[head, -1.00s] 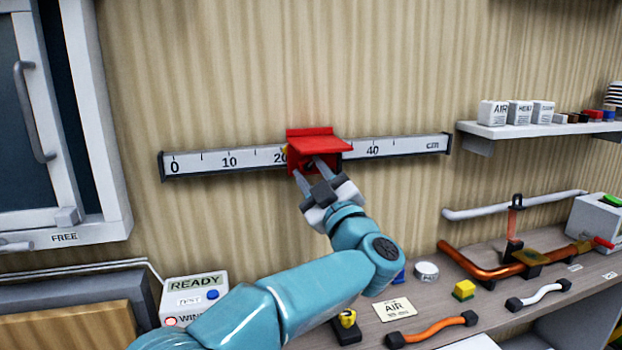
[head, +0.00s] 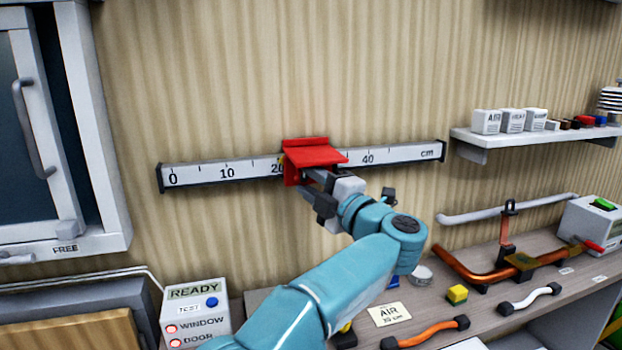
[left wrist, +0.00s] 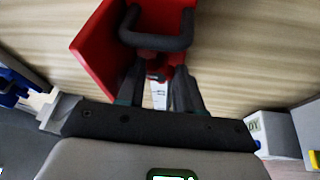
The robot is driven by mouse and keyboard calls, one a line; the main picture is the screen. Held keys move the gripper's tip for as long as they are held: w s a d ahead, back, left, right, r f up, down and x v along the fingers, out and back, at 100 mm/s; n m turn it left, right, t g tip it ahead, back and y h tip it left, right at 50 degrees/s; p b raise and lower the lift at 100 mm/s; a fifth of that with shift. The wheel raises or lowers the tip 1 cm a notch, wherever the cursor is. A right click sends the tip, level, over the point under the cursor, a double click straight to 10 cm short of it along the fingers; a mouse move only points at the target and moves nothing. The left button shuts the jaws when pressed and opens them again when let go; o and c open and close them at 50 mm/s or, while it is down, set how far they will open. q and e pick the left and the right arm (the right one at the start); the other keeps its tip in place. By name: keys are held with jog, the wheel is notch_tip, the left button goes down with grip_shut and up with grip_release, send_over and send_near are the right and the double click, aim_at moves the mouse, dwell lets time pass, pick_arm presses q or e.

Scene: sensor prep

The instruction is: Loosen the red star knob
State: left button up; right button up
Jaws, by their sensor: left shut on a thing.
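A red slider with a flat sloping top (head: 312,155) sits on the white ruler rail (head: 215,174), between the 20 and 40 marks. My left gripper (head: 312,180) reaches under the slider's top, and its fingertips are largely hidden there. In the left wrist view the red slider (left wrist: 95,45) surrounds the finger ends, with a dark bar handle (left wrist: 156,40) across it. A small dark red part, seemingly the star knob (left wrist: 155,57), shows between the fingertips of my left gripper (left wrist: 158,75), which is shut on it. The knob's star shape cannot be made out. My right gripper is not in view.
A shelf (head: 540,136) with small boxes is at right, a window (head: 30,130) at left. The wall around the slider is clear.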

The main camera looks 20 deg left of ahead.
pick_arm(q)
jog(key=shift+n, duration=0.3)
jog(key=o, duration=1)
jog(key=shift+d, duration=0.1)
jog(key=shift+o, duration=0.2)
jog(key=shift+r, duration=0.1)
